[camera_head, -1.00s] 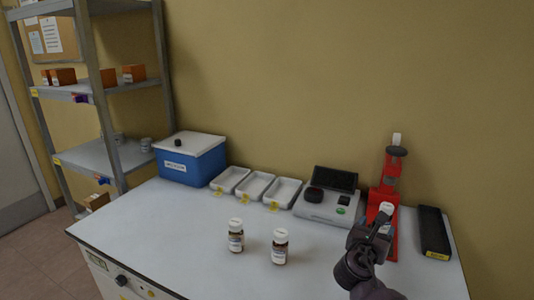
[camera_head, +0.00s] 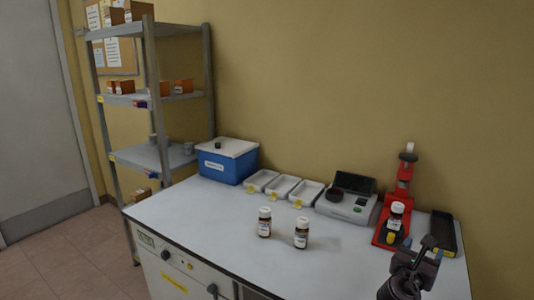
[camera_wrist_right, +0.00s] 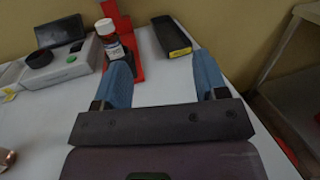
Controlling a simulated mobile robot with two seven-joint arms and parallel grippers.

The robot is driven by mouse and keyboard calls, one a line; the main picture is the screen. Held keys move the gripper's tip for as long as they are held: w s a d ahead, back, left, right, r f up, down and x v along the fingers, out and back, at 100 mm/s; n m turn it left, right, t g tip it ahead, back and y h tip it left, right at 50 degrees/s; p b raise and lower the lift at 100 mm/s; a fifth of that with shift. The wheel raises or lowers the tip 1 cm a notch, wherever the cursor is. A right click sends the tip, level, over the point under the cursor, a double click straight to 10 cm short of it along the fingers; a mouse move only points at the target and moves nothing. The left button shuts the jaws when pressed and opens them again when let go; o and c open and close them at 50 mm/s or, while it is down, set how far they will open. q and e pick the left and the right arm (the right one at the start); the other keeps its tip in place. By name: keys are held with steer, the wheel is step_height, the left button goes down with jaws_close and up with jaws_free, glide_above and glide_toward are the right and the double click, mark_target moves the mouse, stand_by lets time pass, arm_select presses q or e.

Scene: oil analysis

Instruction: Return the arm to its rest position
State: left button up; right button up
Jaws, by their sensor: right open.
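My right gripper (camera_head: 418,252) is at the lower right of the head view, over the front right of the bench. In the right wrist view its two blue fingers (camera_wrist_right: 166,80) are spread apart with nothing between them. A brown bottle with a white cap (camera_head: 396,215) stands in the red stand (camera_head: 404,182), apart from the gripper. The bottle (camera_wrist_right: 109,43) and red stand (camera_wrist_right: 133,66) also show beyond the left finger in the wrist view. My left gripper is not in view.
Two brown bottles (camera_head: 264,222) (camera_head: 301,231) stand mid-bench (camera_head: 215,240). Behind are a blue box (camera_head: 228,163), three white trays (camera_head: 282,187), a grey instrument (camera_head: 345,206) and a black tray (camera_head: 444,233). A shelf rack (camera_head: 155,100) stands at left.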

steer(key=s+d+r+n+t+h, duration=0.2)
steer(key=d+r+n+t+h, duration=0.25)
steer(key=d+r, duration=1.45)
steer(key=s+a+f+m+g+y, duration=0.15)
steer(key=s+f+m+y, duration=0.3)
steer(key=f, duration=0.85)
steer(key=s+f+m+g+y, duration=0.2)
steer(key=s+f+m+y, duration=0.3)
steer(key=f, duration=0.7)
steer(key=s+a+f+m+g+y, duration=0.2)
steer(key=s+a+f+m+y, duration=0.2)
steer(key=s+f+m, duration=0.45)
steer(key=s+a+f+m+g+y, duration=0.25)
steer(key=s+a+f+y, duration=0.2)
steer(key=s, duration=0.65)
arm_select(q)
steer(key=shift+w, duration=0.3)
arm_select(e)
steer(key=a+f+m, duration=0.2)
steer(key=a+m, duration=0.3)
steer(key=a, duration=0.4)
steer(key=a+f+m+t, duration=0.1)
steer(key=a+f+m, duration=0.2)
steer(key=a, duration=0.7)
steer(key=shift+w+a+f+m, duration=0.25)
steer(key=shift+a+m, duration=0.05)
steer(key=shift+m, duration=0.9)
